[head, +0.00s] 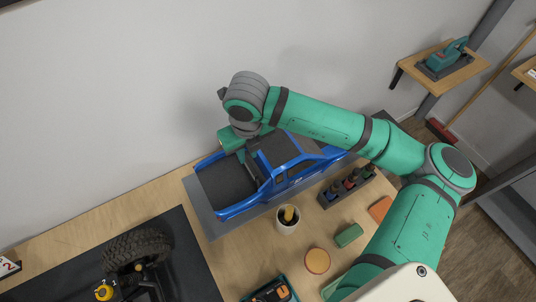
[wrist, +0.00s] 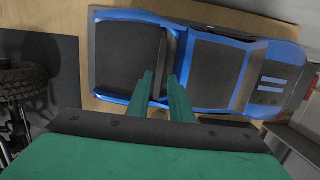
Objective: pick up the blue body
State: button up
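The blue body (head: 281,178) is a pickup-truck shell with a dark bed, dark windows and a dark roof. It lies on a grey mat (head: 205,216) on the wooden bench. In the wrist view the blue body (wrist: 255,50) spans the upper picture, with the bed left and the cab right. My gripper (wrist: 161,76) has two green fingers with a gap between them, over the body where bed and cab meet. In the head view my arm hides the fingertips.
A dark mat with a wheeled chassis (head: 138,248) lies at the left. In front of the body are a white cup (head: 288,219), a dark rack of small bottles (head: 347,187), and green (head: 349,235) and orange (head: 380,208) blocks. The wall stands close behind.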

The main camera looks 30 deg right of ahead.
aim_at(247, 161)
jog(key=shift+w+f, duration=0.25)
jog(key=shift+f, duration=1)
jog(key=shift+w+f, duration=0.2)
jog(key=shift+f, duration=1)
jog(key=shift+w+f, duration=0.25)
jog(key=shift+f, duration=1)
jog(key=shift+a, duration=0.1)
jog(key=shift+s+d+f, duration=0.15)
jog(key=shift+d, duration=0.05)
jog(key=shift+a, duration=0.1)
grip_shut()
